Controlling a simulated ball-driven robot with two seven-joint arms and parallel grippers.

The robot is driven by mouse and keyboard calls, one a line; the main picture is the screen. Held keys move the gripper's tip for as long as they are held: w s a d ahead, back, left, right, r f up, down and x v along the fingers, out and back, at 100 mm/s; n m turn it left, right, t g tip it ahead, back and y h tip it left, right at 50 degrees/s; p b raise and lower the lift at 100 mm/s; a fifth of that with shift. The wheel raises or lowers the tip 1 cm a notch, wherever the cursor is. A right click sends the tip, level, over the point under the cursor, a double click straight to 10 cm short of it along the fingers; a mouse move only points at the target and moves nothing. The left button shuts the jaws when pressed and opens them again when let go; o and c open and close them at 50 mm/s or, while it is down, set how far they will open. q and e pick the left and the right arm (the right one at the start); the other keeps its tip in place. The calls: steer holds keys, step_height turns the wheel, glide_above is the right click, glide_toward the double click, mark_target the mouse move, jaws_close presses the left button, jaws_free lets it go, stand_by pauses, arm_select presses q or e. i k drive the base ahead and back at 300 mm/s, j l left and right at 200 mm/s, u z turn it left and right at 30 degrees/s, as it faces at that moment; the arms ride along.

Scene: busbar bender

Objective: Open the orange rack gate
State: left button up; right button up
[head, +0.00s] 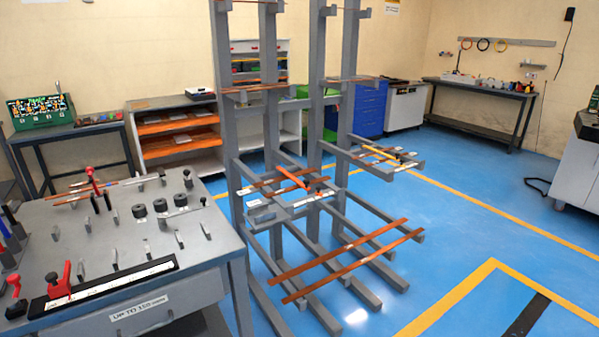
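A grey upright rack (240,130) with several tiers of arms stands in the middle of the head view. A short bright orange piece (290,177) sits slanted on its middle tier, at the front; it looks like the orange gate, but it is too small to tell its hinge or latch. A yellow-orange bar (378,152) lies across the arms to the right; I cannot tell whether it belongs to the gate. Neither of my grippers shows.
Copper bars (355,262) lie across the lower rack arms, which stick out toward the front. A grey bending bench (120,235) with pegs and red handles stands at left, close to the rack. Blue floor (450,235) is clear to the right.

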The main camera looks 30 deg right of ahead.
mark_target(304, 185)
steer(key=i+l+z, duration=0.3)
steer(key=i+l, duration=0.85)
